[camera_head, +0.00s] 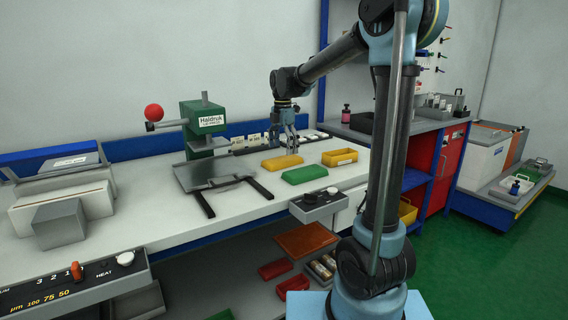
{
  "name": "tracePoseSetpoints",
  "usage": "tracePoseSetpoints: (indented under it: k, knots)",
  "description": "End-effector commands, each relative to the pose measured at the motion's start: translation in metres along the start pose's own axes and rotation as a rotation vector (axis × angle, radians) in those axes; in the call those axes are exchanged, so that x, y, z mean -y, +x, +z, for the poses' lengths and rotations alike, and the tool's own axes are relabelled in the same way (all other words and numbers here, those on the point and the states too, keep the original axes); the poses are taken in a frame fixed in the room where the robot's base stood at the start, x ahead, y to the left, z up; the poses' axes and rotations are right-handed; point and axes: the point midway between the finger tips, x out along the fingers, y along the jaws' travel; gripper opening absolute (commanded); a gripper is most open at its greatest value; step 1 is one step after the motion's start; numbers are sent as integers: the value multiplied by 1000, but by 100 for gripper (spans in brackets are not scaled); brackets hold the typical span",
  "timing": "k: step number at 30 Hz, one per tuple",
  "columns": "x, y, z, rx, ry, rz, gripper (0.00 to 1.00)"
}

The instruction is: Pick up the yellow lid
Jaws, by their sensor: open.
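The yellow lid (282,163) lies flat on the white bench, a low yellow slab behind a similar green lid (304,174). My gripper (283,150) points down just above and behind the yellow lid. Its fingers are apart and nothing shows between them. Whether the fingertips touch the lid or the bench behind it is too small to tell.
A green press (204,118) with a red ball handle (154,112) and a grey plate (212,172) stands left of the lid. Small dark-and-white items line the bench's back. Bare white bench (160,222) shows at front left.

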Motion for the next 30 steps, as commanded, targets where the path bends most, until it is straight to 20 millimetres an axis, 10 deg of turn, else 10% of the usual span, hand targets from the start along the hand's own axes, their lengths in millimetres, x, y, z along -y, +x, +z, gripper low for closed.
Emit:
tracePoseSetpoints:
  k: [17,24,30]
  knots:
    - [0,39,-1,0,1,0,88]
    - [0,39,-1,0,1,0,40]
    - [0,39,0,0,2,0,40]
